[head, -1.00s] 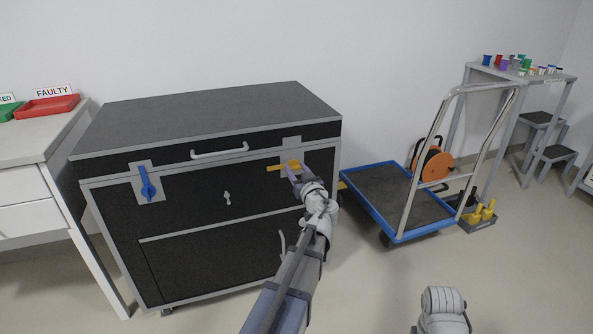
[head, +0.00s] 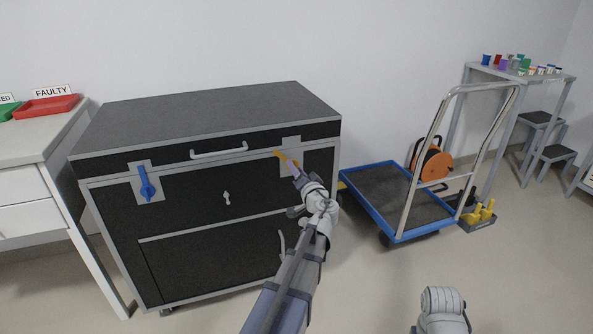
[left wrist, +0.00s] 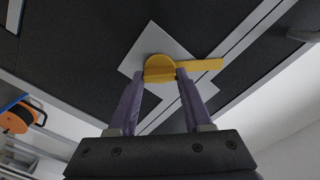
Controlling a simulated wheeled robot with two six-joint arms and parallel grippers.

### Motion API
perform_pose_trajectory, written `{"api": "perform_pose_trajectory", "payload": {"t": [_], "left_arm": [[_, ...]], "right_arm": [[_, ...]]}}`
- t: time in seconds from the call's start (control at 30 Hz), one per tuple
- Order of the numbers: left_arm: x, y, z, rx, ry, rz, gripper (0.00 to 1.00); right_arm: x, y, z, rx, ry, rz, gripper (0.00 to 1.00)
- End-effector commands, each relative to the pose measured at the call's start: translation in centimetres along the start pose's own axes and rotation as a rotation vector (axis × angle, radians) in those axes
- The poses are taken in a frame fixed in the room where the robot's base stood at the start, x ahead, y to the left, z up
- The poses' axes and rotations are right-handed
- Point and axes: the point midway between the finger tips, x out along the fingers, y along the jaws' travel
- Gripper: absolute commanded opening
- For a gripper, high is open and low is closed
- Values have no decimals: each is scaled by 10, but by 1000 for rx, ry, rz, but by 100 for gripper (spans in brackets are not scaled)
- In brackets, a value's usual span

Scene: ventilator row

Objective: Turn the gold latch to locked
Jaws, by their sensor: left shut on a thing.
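The gold latch (head: 286,159) sits on a grey plate at the upper right of the black case's front (head: 190,245). In the head view it slants, its pointer end up and to the left. In the left wrist view the latch (left wrist: 160,69) shows a round hub with a crossbar and a flat arm out to the right. My left gripper (head: 298,170) is shut on the latch, with one purple finger on each side of the hub (left wrist: 161,77). A blue latch (head: 147,184) on the left of the case stands upright.
The case has a light handle (head: 219,151) and a small keyhole fitting (head: 227,198). A blue-edged trolley (head: 385,190) stands close to its right. A white desk (head: 40,140) with a red tray (head: 47,106) is on the left. The floor in front is clear.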

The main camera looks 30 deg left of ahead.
Motion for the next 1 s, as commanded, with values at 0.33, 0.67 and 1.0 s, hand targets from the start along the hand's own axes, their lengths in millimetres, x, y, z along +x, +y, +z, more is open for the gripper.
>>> {"api": "perform_pose_trajectory", "payload": {"t": [0.33, 0.67, 1.0], "left_arm": [[0, 2, 0, 327, 0, 0, 0], [0, 2, 1, 589, 0, 1, 0], [0, 3, 1, 743, 0, 1, 0]], "right_arm": [[1, 0, 0, 0, 0, 0, 45], [2, 0, 0, 1, 0, 0, 45], [3, 0, 0, 1, 0, 0, 45]]}}
